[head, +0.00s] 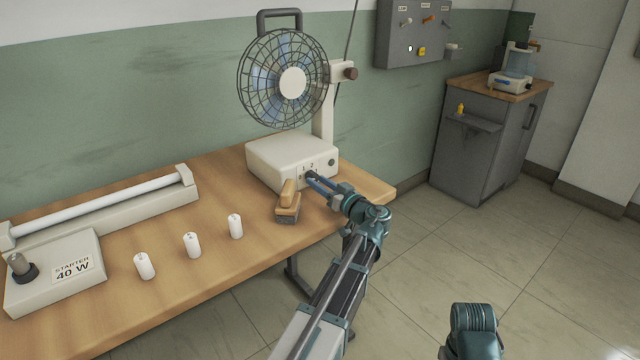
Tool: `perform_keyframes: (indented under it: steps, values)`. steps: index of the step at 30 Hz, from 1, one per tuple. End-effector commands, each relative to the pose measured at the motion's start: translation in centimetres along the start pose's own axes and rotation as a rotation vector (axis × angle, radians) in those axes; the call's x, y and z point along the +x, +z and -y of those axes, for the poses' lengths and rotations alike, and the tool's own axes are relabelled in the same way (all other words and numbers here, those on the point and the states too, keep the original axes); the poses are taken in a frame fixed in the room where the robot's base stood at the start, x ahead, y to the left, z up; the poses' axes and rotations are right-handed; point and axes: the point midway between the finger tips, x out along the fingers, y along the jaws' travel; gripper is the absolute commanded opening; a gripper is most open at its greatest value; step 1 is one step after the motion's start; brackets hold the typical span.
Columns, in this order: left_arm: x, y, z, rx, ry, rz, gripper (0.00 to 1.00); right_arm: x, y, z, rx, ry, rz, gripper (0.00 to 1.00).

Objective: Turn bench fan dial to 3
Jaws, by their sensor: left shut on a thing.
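The bench fan (292,83) stands at the right end of the wooden bench, with a round wire cage and a cream base (272,155). The base's front face bears printed numerals; a 1 and a 2 can be read. The dark dial (308,175) sits below them and is mostly hidden by my left gripper (313,179). The left gripper reaches in from the lower right and its blue fingers are shut on the dial. Which number the dial points to cannot be made out. My right gripper is not in view; only a teal link of that arm shows at bottom right.
A wooden brush (288,203) lies just left of my left gripper, close to the fan base. Several white cylinders (192,245) and a tube lamp fixture (105,207) stand farther left on the bench (215,275). A grey cabinet (478,150) stands at right; the floor between is clear.

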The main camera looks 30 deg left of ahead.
Motion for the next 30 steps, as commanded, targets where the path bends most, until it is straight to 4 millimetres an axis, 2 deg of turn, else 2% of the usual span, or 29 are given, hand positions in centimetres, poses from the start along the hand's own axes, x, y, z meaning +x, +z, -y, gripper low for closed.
perform_keyframes:
  steps: [30]
  values:
    - [-0.05,-0.04,0.14,0.964,0.001,0.001,0.0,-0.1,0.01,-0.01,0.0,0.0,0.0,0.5]
